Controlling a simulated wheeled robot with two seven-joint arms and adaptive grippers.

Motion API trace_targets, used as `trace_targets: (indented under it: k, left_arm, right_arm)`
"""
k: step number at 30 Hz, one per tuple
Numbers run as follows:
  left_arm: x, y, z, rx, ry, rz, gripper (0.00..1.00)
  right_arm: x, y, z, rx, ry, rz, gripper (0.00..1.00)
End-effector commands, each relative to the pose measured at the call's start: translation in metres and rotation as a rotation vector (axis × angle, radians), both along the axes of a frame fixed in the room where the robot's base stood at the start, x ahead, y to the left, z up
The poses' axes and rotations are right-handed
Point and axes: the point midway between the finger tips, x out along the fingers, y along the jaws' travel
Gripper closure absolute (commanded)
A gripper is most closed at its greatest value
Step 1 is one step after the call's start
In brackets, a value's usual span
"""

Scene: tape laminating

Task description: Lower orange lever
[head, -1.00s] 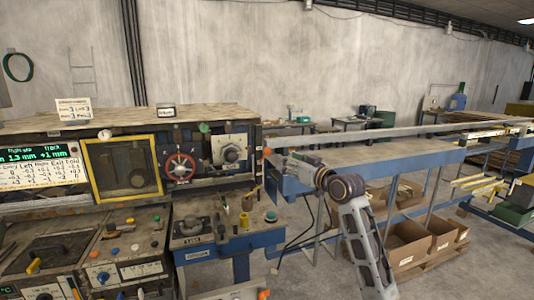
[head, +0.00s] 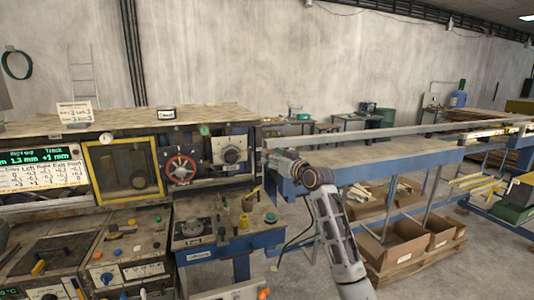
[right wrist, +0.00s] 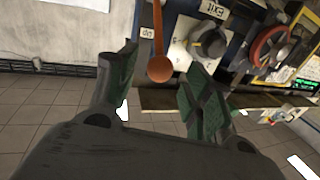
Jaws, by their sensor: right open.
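The orange lever (right wrist: 159,68) shows in the right wrist view as a thin rod ending in a round orange knob, beside a panel with a grey dial. In the head view my right gripper hides it at the panel's right end. My right gripper (head: 274,160) is beside the right end of the machine panel. In the right wrist view its two green-padded fingers (right wrist: 160,78) are open, one on each side of the knob, with gaps to both. My left gripper is not in view.
Left of my right gripper, the panel carries the grey dial (head: 231,156) and a red handwheel (head: 180,168). Below is a blue stand with small knobs (head: 270,217). A long conveyor table (head: 385,163) runs right, with cardboard boxes (head: 400,243) underneath.

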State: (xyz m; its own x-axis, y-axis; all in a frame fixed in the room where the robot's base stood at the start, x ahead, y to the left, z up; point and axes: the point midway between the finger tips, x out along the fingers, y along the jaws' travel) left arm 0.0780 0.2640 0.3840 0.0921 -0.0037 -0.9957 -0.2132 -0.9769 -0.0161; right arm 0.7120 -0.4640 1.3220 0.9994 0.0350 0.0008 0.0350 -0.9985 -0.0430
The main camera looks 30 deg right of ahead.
Motion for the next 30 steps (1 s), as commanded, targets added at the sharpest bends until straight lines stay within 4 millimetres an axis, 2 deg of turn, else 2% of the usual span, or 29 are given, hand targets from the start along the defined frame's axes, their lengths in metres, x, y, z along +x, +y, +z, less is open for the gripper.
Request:
trace_targets:
  k: [12, 26, 30]
  left_arm:
    - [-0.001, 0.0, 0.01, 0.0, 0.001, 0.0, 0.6]
    - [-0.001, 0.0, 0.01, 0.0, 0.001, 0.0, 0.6]
    - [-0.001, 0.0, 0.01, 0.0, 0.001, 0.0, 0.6]
  right_arm:
    - [0.035, 0.002, 0.0, 0.0, 0.002, 0.001, 0.49]
    - [0.041, 0.002, -0.001, -0.001, 0.001, 0.001, 0.49]
    - [0.041, 0.002, -0.001, 0.0, 0.001, 0.001, 0.65]
